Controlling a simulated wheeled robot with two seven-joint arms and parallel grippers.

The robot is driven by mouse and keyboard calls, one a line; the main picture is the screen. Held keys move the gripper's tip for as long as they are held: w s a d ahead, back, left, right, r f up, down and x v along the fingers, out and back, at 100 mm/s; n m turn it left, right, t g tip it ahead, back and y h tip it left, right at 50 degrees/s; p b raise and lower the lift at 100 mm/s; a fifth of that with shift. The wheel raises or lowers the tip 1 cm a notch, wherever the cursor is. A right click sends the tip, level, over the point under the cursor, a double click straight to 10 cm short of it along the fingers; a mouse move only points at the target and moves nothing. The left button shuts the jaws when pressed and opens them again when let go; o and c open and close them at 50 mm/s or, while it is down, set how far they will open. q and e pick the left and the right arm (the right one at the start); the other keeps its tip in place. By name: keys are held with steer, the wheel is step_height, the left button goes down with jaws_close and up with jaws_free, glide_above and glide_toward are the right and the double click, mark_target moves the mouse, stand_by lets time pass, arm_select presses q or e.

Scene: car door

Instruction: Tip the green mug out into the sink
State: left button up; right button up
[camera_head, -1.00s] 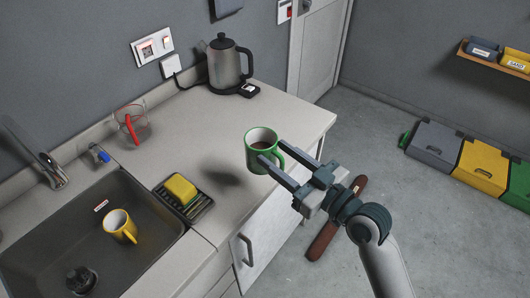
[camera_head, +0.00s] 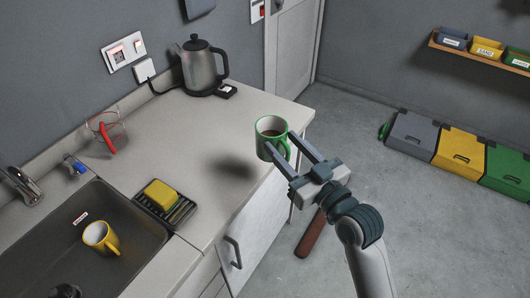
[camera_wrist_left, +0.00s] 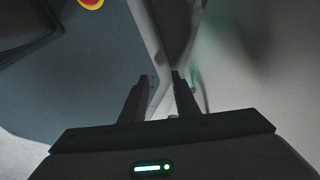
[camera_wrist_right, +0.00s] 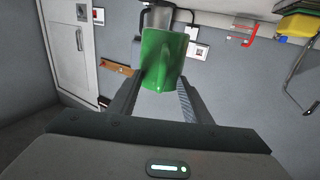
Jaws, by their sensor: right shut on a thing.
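The green mug (camera_head: 267,141) is upright above the right part of the counter, with dark liquid inside. My right gripper (camera_head: 281,146) is shut on it at its handle side. In the right wrist view the mug (camera_wrist_right: 162,60) stands between the fingertips with its handle facing the camera. The grey sink (camera_head: 135,232) is at the lower left of the head view, well left of the mug. My left gripper (camera_wrist_left: 162,76) shows only in its own wrist view, fingers a little apart with nothing between them.
A yellow mug (camera_head: 100,237) stands in the sink near the tap (camera_head: 22,188). A yellow sponge (camera_head: 160,193) lies on a black rack (camera_head: 178,211) beside the sink. The middle counter is clear.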

steer(key=d+m+h, duration=0.2)
steer(key=d+h, duration=0.1)
steer(key=d, duration=0.1)
steer(key=d+f+m+t+h+b, duration=0.1)
steer(key=d+m+h, duration=0.1)
steer(key=d, duration=0.3)
steer(key=d+f+m+t+h, duration=0.1)
steer(key=d+m+h, duration=0.1)
steer(key=d+h, duration=0.2)
steer(key=shift+s+d+f+b, duration=0.2)
steer(key=shift+s+d+b, duration=0.2)
steer(key=shift+d, duration=0.3)
steer(key=shift+a, duration=0.1)
